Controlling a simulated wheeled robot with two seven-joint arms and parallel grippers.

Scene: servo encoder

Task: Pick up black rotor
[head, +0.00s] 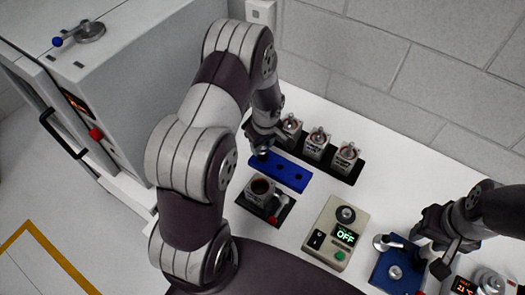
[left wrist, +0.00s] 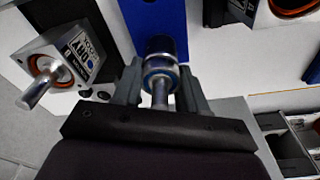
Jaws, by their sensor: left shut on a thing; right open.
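The black rotor (left wrist: 158,50) is a dark and silver cylinder with a thin shaft. My left gripper (left wrist: 160,90) is shut on its shaft. In the head view my left gripper (head: 262,140) is above the left end of the blue block (head: 291,177), with the dark rotor (head: 262,156) under its fingers. I cannot tell whether the rotor still sits in the block. Two dark holes show to its right. My right gripper (head: 444,254) is open, at the right above the blue fixture (head: 384,275); its fingers are partly hidden.
Several square motor units (head: 316,145) stand on a black tray behind the blue block. A square housing (head: 260,190) with a red-handled clamp sits in front. A control box (head: 335,233) reads OFF. A grey cabinet (head: 150,70) stands at left, a block wall behind.

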